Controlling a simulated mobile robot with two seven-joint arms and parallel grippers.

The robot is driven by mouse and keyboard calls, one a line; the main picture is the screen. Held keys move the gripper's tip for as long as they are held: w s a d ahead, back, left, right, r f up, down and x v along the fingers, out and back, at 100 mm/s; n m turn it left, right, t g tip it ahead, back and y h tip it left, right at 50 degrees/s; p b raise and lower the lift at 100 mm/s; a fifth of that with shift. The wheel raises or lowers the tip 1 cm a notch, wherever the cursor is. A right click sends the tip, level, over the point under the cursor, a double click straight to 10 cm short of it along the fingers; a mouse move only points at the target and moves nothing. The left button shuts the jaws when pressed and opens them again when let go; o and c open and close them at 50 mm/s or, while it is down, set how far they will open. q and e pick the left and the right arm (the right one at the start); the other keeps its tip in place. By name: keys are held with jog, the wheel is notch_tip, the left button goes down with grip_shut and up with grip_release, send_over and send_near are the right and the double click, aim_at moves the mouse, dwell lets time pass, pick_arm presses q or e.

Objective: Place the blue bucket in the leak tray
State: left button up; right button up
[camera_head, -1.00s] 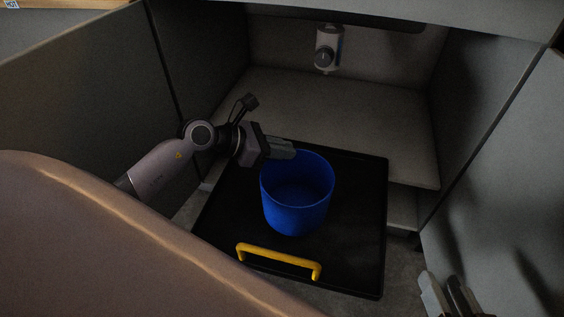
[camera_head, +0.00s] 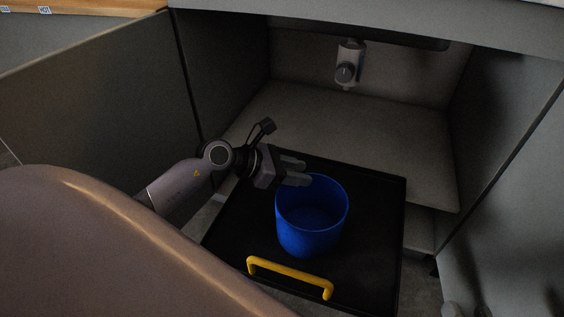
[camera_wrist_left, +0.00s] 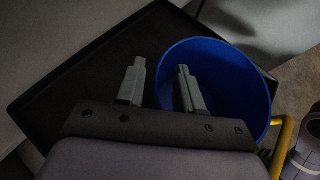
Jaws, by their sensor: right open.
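The blue bucket (camera_head: 312,232) stands upright on the black leak tray (camera_head: 368,275), inside its edges. It also shows in the left wrist view (camera_wrist_left: 237,95). My left gripper (camera_head: 297,171) is at the bucket's back-left rim, with its fingers apart. In the left wrist view (camera_wrist_left: 160,85), one finger is outside the bucket and the other is over its opening, with the rim between them. Whether either finger touches the rim cannot be told. My right gripper (camera_head: 466,311) shows only its tips at the bottom right edge, apart and away from the bucket.
A yellow handle (camera_head: 290,278) is at the tray's front. A grey cylindrical device (camera_head: 349,65) hangs at the back. Bare tray lies right of the bucket.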

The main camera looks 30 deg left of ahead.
pick_arm(q)
jog(key=p+v, duration=0.3)
jog(key=v, duration=0.8)
jog(key=shift+s+a, duration=0.2)
pick_arm(e)
jog(key=shift+w+a+f+m+g+y, duration=0.1)
jog(key=shift+a+m+g+y, duration=0.2)
jog(key=shift+a, duration=0.2)
jog(key=shift+w+a+f+m+g+y, duration=0.1)
jog(key=shift+a+m+g+y, duration=0.1)
jog(key=shift+a+g, duration=0.25)
pick_arm(q)
jog(key=d+r+n+t+h, duration=0.2)
jog(key=d+r+n+t, duration=0.6)
jog(key=n, duration=0.8)
jog(key=s+d+f+n+g+y, duration=0.1)
jog(key=s+d+f+n+g, duration=0.1)
jog(key=d+n, duration=0.5)
jog(key=s+d+f+n+g+y, duration=0.1)
jog(key=s+d+f+n+g, duration=0.2)
jog(key=n, duration=1.5)
jog(key=s+d+f, duration=0.2)
jog(key=d+f, duration=0.1)
jog(key=d, duration=0.2)
jog(key=shift+f+n, duration=0.2)
jog(key=shift+n, duration=0.2)
pick_arm(e)
jog(key=shift+r, duration=0.15)
pick_arm(q)
jog(key=shift+y, duration=0.3)
